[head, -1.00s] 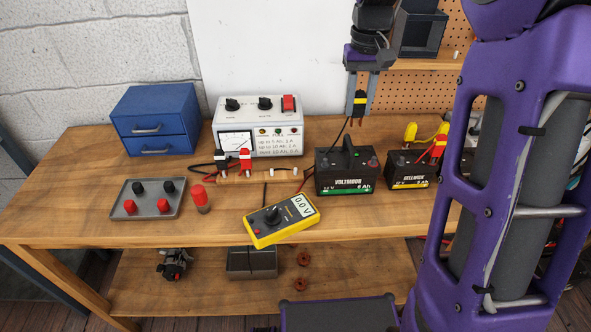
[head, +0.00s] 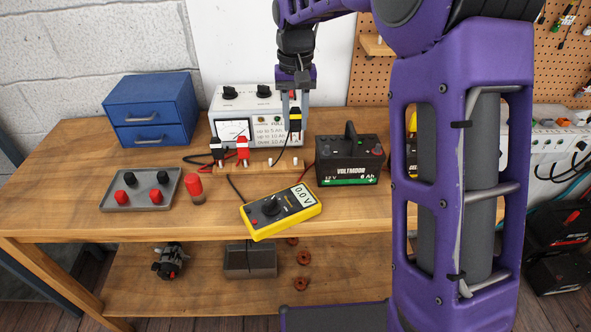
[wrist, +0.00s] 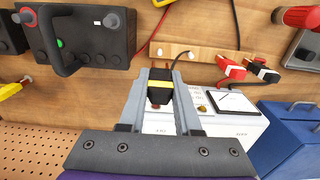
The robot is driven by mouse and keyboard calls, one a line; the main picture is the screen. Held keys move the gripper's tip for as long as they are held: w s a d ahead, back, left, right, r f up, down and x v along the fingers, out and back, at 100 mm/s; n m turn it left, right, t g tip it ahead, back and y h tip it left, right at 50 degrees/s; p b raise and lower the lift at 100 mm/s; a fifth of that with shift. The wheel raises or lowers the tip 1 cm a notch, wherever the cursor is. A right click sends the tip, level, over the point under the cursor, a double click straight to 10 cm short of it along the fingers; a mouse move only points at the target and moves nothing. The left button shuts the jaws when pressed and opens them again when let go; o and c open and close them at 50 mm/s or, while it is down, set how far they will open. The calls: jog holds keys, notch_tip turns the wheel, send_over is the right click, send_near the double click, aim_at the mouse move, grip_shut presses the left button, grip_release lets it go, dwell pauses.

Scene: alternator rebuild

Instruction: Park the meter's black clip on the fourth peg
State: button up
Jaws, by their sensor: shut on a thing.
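My gripper (head: 294,96) is shut on the black clip with a yellow band (head: 295,119), its tip pointing down. The clip also shows between the fingers in the wrist view (wrist: 160,88). It hangs in front of the white charger, above the right part of the wooden peg rail (head: 262,170), apart from it. A black lead trails from the clip. The rail has pale pegs (wrist: 193,57) bare on its right side. A black-and-white clip (head: 217,151) and a red-and-white clip (head: 243,150) sit on its left part. The yellow meter (head: 280,211) lies in front.
The white charger (head: 230,100) stands right behind the rail. A black battery (head: 347,160) stands just right of the rail. A blue drawer box (head: 150,108), a grey tray (head: 143,203) and a red-capped cylinder (head: 194,188) are at left. The bench's front left is clear.

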aim_at(296, 131)
notch_tip(296, 131, down, 5)
jog(key=shift+r+b, duration=0.1)
jog(key=shift+b, duration=0.8)
jog(key=shift+f, duration=0.2)
jog(key=shift+f+b, duration=0.65)
jog(key=shift+f, duration=0.45)
jog(key=o, duration=1)
jog(key=shift+r, duration=0.15)
